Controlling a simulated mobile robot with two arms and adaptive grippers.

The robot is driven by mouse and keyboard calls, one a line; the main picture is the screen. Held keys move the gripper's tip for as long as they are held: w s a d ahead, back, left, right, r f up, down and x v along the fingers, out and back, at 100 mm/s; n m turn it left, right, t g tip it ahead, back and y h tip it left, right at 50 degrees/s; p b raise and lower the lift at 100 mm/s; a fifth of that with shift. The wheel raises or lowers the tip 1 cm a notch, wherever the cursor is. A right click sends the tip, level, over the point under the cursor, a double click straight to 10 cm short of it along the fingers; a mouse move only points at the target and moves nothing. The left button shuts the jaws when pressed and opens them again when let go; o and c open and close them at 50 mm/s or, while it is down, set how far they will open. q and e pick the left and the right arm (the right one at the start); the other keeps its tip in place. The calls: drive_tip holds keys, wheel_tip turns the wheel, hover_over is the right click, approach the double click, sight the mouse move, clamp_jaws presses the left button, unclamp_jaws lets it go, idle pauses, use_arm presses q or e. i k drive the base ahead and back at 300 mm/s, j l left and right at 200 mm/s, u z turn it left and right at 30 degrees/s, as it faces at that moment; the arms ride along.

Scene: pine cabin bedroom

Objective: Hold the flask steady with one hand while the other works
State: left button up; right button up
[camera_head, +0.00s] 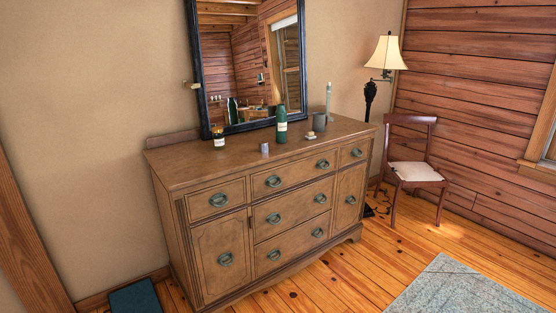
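A dark green flask (282,130) with a pale label stands upright on top of the wooden dresser (190,166), near the middle and in front of the mirror. A small grey cylinder (264,148) sits to its left, nearer the front edge; I cannot tell whether it belongs to the flask. Nothing is touching the flask. Neither of my grippers is in the head view.
A framed mirror (235,75) stands behind. A chair (415,170) and lamp (387,55) are right; open floor lies in front.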

sight(280, 113)
drive_tip(key=i+u, duration=0.2)
drive_tip(key=i, duration=0.25)
drive_tip(key=i+l+u, duration=0.25)
drive_tip(key=i, duration=0.2)
drive_tip(key=i+l+u, duration=0.2)
drive_tip(key=i, duration=0.25)
drive_tip(key=i+l+u, duration=0.2)
drive_tip(key=i, duration=0.2)
